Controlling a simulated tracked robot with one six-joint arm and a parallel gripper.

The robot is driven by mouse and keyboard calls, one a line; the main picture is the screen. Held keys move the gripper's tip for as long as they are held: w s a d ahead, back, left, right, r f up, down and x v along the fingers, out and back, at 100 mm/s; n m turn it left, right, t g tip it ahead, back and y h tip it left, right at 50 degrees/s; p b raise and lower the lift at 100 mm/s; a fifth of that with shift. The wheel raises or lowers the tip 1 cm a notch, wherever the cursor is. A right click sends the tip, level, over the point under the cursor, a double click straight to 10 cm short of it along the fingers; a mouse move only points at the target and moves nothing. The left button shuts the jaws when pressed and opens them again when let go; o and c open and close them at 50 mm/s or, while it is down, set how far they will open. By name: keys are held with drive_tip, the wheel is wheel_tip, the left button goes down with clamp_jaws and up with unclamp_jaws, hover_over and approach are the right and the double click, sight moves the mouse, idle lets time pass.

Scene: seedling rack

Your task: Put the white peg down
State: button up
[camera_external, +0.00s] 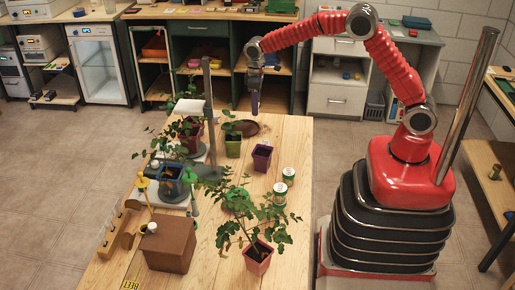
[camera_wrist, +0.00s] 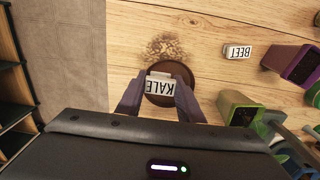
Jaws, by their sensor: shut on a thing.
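In the wrist view my gripper (camera_wrist: 160,92) has its two purple-grey fingers closed on a white peg (camera_wrist: 161,84) with a label that reads KALE. The peg is above or at a round brown dish (camera_wrist: 183,98); I cannot tell whether they touch. In the external view my gripper (camera_external: 255,104) points down over the far end of the wooden table, near the brown dish (camera_external: 246,128). The peg cannot be made out there.
Brown crumbs (camera_wrist: 165,47) lie beside the dish. A potted plant (camera_external: 258,258) and two small jars (camera_external: 288,175) are nearer the front.

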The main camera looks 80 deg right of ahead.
drive_tip(key=shift+f, duration=2.55)
drive_tip(key=shift+f, duration=0.4)
drive_tip(key=o, duration=1)
drive_tip(key=shift+o, duration=0.2)
wheel_tip(320, 180, up, 12)
drive_tip(key=shift+f, duration=0.1)
drive_tip(key=shift+r, duration=0.55)
